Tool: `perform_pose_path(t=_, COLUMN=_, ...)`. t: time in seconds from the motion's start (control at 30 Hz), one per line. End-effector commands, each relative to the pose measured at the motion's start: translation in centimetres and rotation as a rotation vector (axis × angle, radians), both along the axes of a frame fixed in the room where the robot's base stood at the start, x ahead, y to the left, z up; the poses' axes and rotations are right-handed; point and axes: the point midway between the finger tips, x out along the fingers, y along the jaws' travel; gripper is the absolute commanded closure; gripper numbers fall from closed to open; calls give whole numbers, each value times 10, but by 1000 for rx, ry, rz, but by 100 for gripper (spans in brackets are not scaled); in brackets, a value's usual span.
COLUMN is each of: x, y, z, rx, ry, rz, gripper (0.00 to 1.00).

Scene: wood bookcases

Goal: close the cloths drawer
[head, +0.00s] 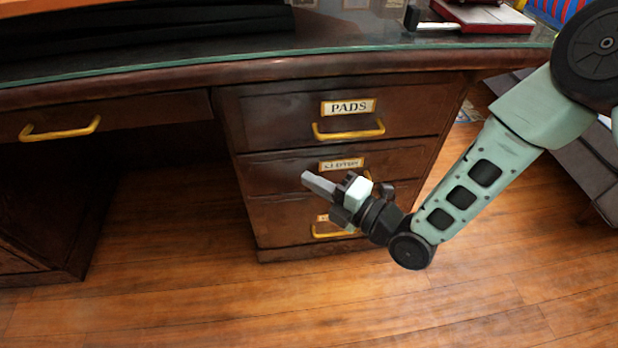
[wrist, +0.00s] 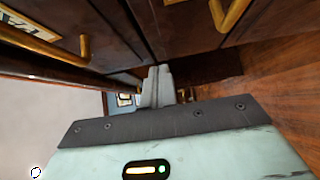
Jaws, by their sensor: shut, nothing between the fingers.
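A dark wood desk pedestal holds a stack of three drawers. The top drawer (head: 285,115) is labelled PADS and has a brass handle. The middle drawer (head: 275,173) has a label (head: 341,164) too small to read. The bottom drawer (head: 280,222) has a label mostly hidden by my gripper. No label legibly reads cloths, and all three fronts look about flush from the head view. My gripper (head: 318,184) is shut and empty, in front of the lower two drawers, its fingers pointing left. The wrist view shows the closed fingers (wrist: 157,85) near drawer fronts and brass handles (wrist: 232,12).
A glass-edged desktop (head: 230,62) overhangs the drawers. Another drawer with a brass handle (head: 60,130) is at the left, above an open kneehole. Wood floor (head: 250,305) lies clear in front. A grey piece of furniture (head: 565,160) stands at the right behind my arm.

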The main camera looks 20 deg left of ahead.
Motion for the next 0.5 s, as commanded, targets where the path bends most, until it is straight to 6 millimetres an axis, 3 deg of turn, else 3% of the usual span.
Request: perform_pose_path(t=0.5, x=-17, y=-70, z=1, rx=-1, ry=2, rz=1, gripper=100)
